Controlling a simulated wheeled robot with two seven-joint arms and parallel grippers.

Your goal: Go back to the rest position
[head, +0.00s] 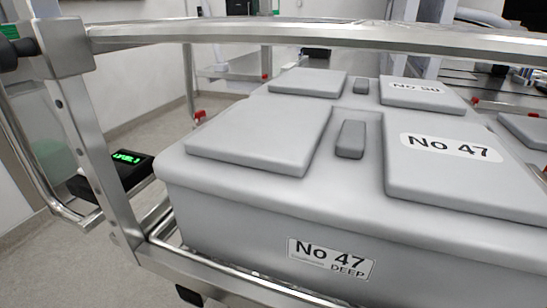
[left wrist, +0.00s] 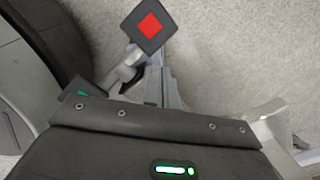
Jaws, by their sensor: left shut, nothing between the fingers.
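In the left wrist view, my left gripper (left wrist: 163,85) seems to be the narrow grey pair of parts at the centre, shut with nothing between. It points over pale speckled floor. A dark block with a red square (left wrist: 150,27) shows just beyond its tip; I cannot tell whether they touch. A dark housing with a green light fills the bottom of that view. My right gripper is not in view.
A metal-framed rack (head: 110,150) fills the head view's front. Grey lidded bins stand in it, the nearest (head: 230,210) labelled "No 47 DEEP". Open floor (head: 50,268) shows at the lower left.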

